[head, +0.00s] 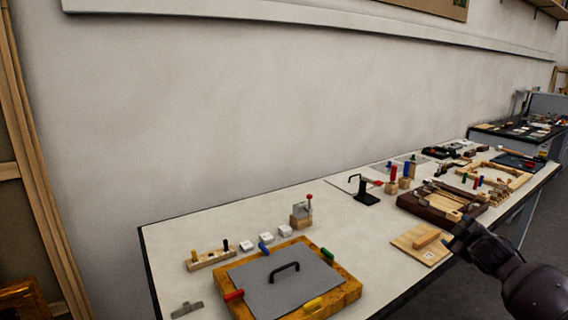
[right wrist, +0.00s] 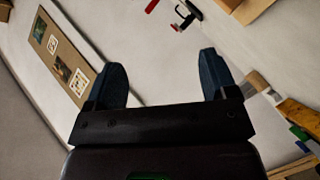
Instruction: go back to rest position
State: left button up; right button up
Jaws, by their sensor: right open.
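My right gripper (head: 459,236) is in the head view at the right, above the front edge of the long white table (head: 190,236), close to a wooden board (head: 407,247) with an orange-brown block (head: 427,238) on it. In the right wrist view its two dark fingers (right wrist: 161,72) stand wide apart with nothing between them. The gripper is open and empty. My left gripper is in neither view.
A wooden frame with a grey plate (head: 285,290) and black handle lies at the front left. A peg strip (head: 211,260) is behind it. A black stand (head: 367,197) and a dark brown tray (head: 410,205) stand further right. Floor at the right is clear.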

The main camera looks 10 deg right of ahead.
jog(key=s+a+f+m+y, duration=0.1)
jog(key=s+a+f+y, duration=0.1)
jog(key=s+a+f, duration=0.6)
jog(key=s+a+f+y, duration=0.2)
jog(key=s+a+f, duration=0.3)
jog(key=a+f, duration=0.45)
jog(key=s+a+f+m+g, duration=0.1)
jog(key=s+a+f, duration=0.3)
jog(key=s+a, duration=0.4)
jog(key=s+a+f+m+g+y, duration=0.1)
jog(key=s+a+f+m, duration=0.2)
jog(key=s+a, duration=0.5)
jog(key=s, duration=0.3)
jog(key=shift+s+a+f+m, duration=0.15)
jog(key=shift+s+f+m, duration=0.05)
jog(key=shift+f+m, duration=0.15)
